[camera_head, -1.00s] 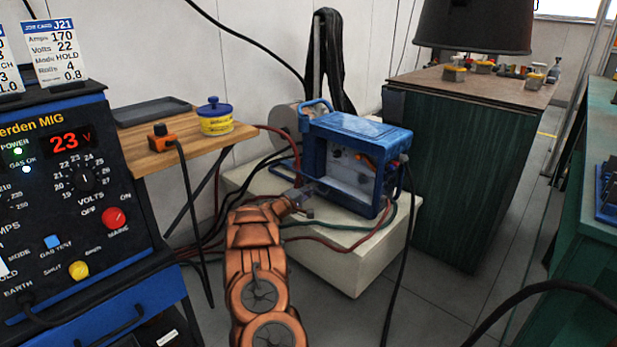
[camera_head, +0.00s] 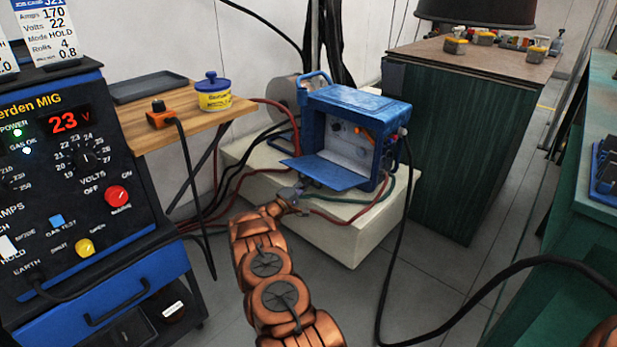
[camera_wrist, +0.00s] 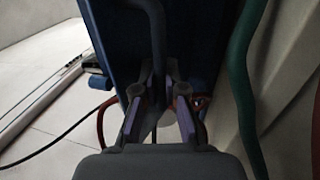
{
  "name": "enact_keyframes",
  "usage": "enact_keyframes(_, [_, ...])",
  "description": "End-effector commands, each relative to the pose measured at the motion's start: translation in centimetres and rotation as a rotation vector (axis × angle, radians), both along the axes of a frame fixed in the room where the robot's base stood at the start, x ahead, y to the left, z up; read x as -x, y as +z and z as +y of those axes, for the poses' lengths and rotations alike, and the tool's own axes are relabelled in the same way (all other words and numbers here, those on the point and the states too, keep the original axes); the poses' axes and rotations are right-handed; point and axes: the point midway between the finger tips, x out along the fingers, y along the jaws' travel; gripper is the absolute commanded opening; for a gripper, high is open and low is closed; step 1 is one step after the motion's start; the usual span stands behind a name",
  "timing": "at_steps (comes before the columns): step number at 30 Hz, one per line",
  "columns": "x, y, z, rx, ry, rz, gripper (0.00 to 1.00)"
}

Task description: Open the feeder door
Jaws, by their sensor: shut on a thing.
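The blue wire feeder (camera_head: 360,105) stands on a pale block, with its pale inside (camera_head: 350,148) in plain view. The feeder door (camera_head: 325,173) is a blue flap sticking out from the lower front of the feeder, well away from the opening. My gripper (camera_head: 291,191) is at the door's lower left edge. In the wrist view, the gripper fingers (camera_wrist: 167,92) are shut around a dark bar, the door handle (camera_wrist: 158,45), in front of the dark blue door panel (camera_wrist: 110,40). The fingers hide part of the handle.
The pale block (camera_head: 340,235) carries the feeder, and red and green cables run across it near my gripper. The welder (camera_head: 90,180) and a wooden shelf (camera_head: 180,130) are at the left. A green cabinet (camera_head: 440,150) stands right of the feeder.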

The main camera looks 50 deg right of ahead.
Motion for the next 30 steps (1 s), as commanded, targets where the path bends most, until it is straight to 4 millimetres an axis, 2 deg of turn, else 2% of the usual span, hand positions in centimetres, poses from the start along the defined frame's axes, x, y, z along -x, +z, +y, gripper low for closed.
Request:
enact_keyframes(10, [0.0,-1.0,0.1,0.062,-0.001,0.005,0.0])
enact_keyframes(29, [-0.1,-1.3,0.2,0.078,0.0,0.005,0.0])
enact_keyframes(30, [-0.1,-1.3,0.2,0.078,0.001,0.005,0.13])
